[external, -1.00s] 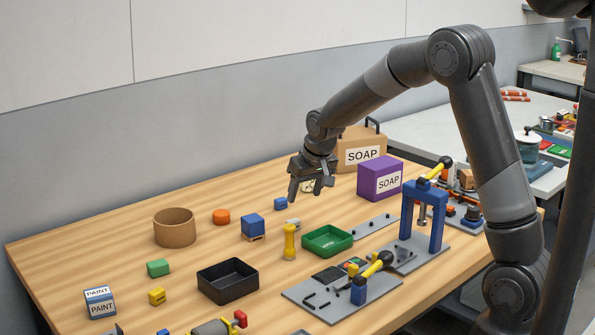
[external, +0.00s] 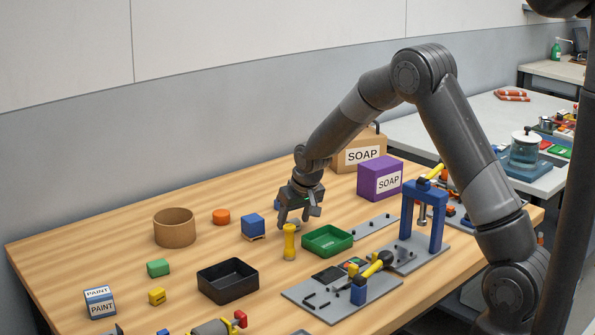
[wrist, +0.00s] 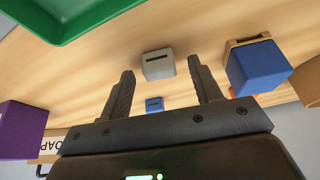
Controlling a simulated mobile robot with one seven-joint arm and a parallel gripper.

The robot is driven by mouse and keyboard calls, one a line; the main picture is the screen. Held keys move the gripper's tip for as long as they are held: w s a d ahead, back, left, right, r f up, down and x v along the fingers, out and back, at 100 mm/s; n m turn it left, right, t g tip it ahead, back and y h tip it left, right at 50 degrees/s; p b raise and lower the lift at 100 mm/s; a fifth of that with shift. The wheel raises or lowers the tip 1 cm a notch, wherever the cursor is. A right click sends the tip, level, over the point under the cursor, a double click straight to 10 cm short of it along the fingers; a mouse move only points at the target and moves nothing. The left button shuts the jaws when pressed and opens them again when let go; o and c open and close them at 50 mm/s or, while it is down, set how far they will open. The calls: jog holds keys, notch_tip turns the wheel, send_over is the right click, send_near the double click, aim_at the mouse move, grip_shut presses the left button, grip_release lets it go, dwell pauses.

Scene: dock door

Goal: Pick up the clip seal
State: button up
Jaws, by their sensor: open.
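No label marks the clip seal; two small slotted blocks lie near my gripper, and I cannot tell which it is. A pale grey block with a dark slot (wrist: 158,66) lies just beyond the fingertips in the wrist view. A smaller blue slotted block (wrist: 154,104) shows between the fingers. My gripper (external: 299,217) is open and empty, pointing down low over the table behind the yellow post; its two fingers also show in the wrist view (wrist: 166,78). In the external view the gripper largely hides both blocks.
A blue cube (external: 252,225) on a small pallet stands left of my gripper, with a yellow post (external: 289,243) in front. A green tray (external: 327,241) is at the front right.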

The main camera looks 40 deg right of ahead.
jog(key=c, duration=1.1)
jog(key=shift+o, duration=0.2)
jog(key=shift+r, duration=0.1)
